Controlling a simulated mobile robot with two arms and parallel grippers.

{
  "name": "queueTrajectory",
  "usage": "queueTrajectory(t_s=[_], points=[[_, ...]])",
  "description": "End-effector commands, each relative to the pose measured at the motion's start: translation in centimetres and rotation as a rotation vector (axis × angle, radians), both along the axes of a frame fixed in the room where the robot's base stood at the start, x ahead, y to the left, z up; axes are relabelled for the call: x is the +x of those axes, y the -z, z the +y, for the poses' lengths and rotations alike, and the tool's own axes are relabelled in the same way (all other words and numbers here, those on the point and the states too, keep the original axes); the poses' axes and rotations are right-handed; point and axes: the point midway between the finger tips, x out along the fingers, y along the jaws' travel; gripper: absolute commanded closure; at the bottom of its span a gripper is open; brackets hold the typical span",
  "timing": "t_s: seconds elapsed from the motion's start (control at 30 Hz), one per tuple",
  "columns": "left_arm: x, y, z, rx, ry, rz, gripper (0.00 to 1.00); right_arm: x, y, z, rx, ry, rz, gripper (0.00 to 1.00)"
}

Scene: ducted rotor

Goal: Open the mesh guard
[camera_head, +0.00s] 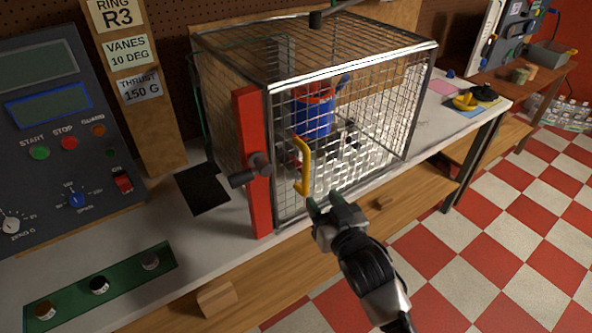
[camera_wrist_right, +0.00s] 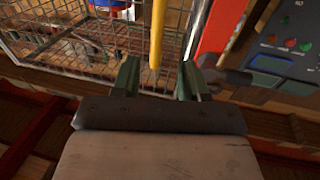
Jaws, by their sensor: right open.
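The mesh guard (camera_head: 385,115) is a wire cage with a metal frame on the bench, and its front door looks shut. A yellow handle (camera_head: 303,167) stands upright on the door's left side. A red post (camera_head: 252,160) with a dark latch knob (camera_head: 259,165) is left of the handle. My right gripper (camera_head: 330,203) is open just below and in front of the handle. In the right wrist view the handle (camera_wrist_right: 158,35) lies between the open fingers (camera_wrist_right: 158,80), near their tips; I cannot tell whether they touch it. My left gripper is not in view.
A blue and red rotor duct (camera_head: 313,115) is inside the cage. A control panel (camera_head: 65,130) stands at left, with a green tray of knobs (camera_head: 100,285) in front. Open checkered floor (camera_head: 500,230) is at right.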

Motion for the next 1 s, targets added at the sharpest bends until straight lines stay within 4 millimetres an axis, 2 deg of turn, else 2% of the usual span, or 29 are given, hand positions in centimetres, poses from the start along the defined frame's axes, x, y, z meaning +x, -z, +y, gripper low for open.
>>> queueTrajectory(t_s=[0.23, 0.5, 0.7, 1.0], points=[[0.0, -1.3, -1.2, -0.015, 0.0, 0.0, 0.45, 3.9, -0.3, 1.8, 0.0, 0.001, 0.001, 0.56], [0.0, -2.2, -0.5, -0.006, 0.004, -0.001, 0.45, 7.8, 0.0, 3.6, -0.001, 0.001, 0.003, 0.56], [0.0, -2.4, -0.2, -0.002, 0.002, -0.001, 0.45, 9.1, 0.1, 4.2, -0.001, 0.001, 0.003, 0.56], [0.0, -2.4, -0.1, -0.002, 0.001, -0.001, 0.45, 9.3, 0.2, 4.3, -0.001, 0.001, 0.003, 0.56]])
